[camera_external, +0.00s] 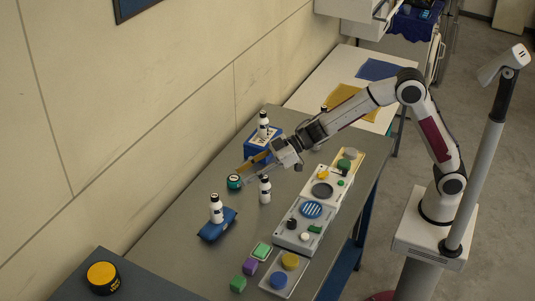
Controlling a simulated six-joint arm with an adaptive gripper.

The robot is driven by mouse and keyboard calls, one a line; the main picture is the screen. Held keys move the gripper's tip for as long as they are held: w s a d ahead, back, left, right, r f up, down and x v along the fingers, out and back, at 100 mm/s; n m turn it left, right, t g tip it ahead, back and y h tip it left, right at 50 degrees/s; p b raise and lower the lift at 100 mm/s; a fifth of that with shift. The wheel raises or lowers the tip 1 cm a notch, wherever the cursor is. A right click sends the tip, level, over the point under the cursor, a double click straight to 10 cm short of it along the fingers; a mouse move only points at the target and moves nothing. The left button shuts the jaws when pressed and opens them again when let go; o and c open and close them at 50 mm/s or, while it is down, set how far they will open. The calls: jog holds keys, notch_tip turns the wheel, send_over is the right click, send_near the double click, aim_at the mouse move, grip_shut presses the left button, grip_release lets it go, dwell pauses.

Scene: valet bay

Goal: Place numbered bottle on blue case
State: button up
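A small white bottle with a black cap (265,190) stands upright on the grey table. A similar bottle (216,209) stands on a low blue case (218,228) at the left. Another similar bottle (263,126) stands on a blue box (250,147) farther back. The bottles bear dark marks too small to read, so I cannot tell which is the numbered one. My gripper (248,170) reaches left over the table, between the blue box and the free-standing bottle. Its fingertips are close to a teal-topped round jar (234,182). Whether the fingers are open or shut is unclear.
Pale trays (291,238) with coloured round pieces and blocks line the table's right side. Green and purple blocks (250,267) lie near the front. A black jar with a yellow lid (103,278) is at front left. The wall borders the left; bare table surrounds the low blue case.

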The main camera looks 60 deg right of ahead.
jog(key=s+d+r+m+t+h, duration=0.1)
jog(key=s+d+r+m+h, duration=0.2)
jog(key=d, duration=0.7)
jog(key=s+d+r+m+t+h, duration=0.2)
jog(key=d+r+h, duration=0.3)
jog(key=d, duration=0.5)
jog(key=s+d+r+m+g+h, duration=0.1)
jog(key=s+d+m+g+h, duration=0.15)
jog(key=s+d, duration=0.85)
jog(key=s+d+f+m+g, duration=0.1)
jog(key=s+f+g, duration=0.1)
jog(key=s, duration=1)
jog(key=s+d+f+m+g, duration=0.1)
jog(key=s+f, duration=0.3)
jog(key=s, duration=0.8)
jog(key=shift+d+f+g+y, duration=0.25)
jog(key=shift+f+g+y, duration=0.1)
jog(key=shift+g, duration=0.2)
